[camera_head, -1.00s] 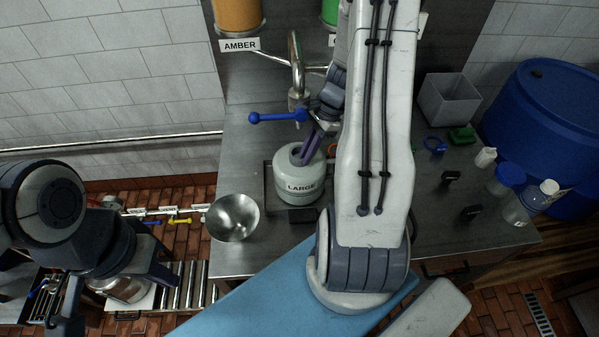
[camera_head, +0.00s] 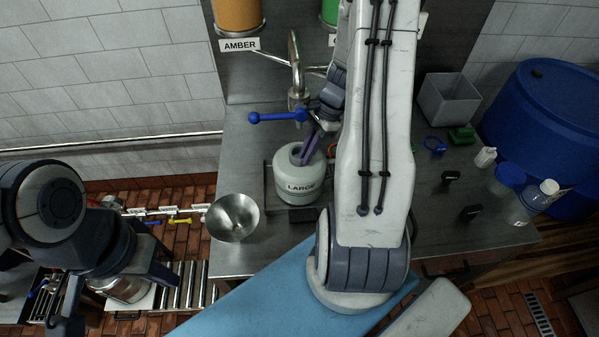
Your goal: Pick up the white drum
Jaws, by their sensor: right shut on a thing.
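The white drum (camera_head: 290,178), a pale round container labelled LARGE, is upright on the steel counter below the tap. Its top has a dark opening. My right gripper (camera_head: 308,156) reaches down to that opening, shut on the drum's upper rim; its fingertips are partly hidden. My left gripper (camera_head: 118,300) is at the lower left, away from the drum, with its fingers spread wide. A glass jar (camera_head: 124,287) shows between or below those fingers; I cannot tell if they touch it.
A steel bowl (camera_head: 226,232) stands left of the drum. A blue-handled valve (camera_head: 275,117) and a tap (camera_head: 297,75) are close above it. A grey bin (camera_head: 447,108), small bottles (camera_head: 486,157) and a large blue barrel (camera_head: 545,120) are at the right. My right arm hides the counter's middle.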

